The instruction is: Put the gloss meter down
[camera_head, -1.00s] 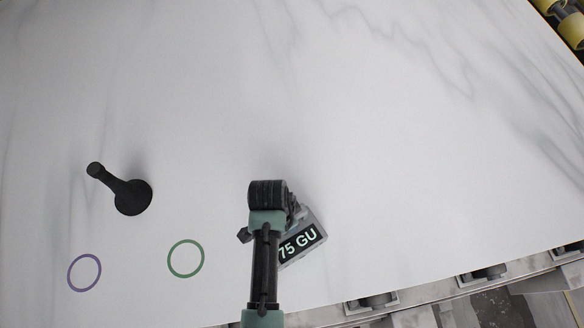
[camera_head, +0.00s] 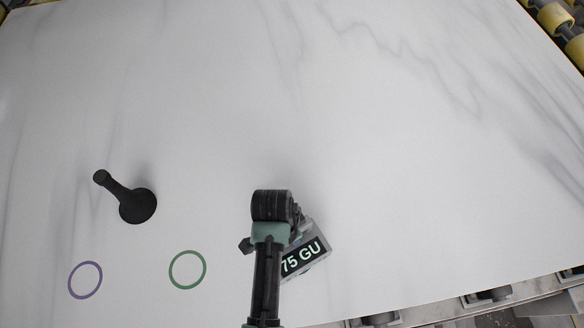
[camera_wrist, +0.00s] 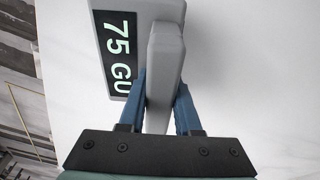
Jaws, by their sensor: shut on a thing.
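The gloss meter (camera_head: 318,240) is a grey device with a dark display reading "75 GU". My gripper (camera_wrist: 162,103) is shut on it, with blue fingers on both sides of its grey upright part in the wrist view. The meter's display (camera_wrist: 120,55) faces the camera on the left there. In the head view my wrist covers part of the meter and hides the fingers. The meter is over the near middle of the white stone slab (camera_head: 400,190). I cannot tell whether its underside touches the slab.
A black peg-like object with a round base (camera_head: 137,206) stands on the slab at left. A purple ring (camera_head: 85,263) and a green ring (camera_head: 188,252) are marked near the front left. Yellow rollers (camera_head: 556,18) lie beyond the top right edge. The slab's middle and right are clear.

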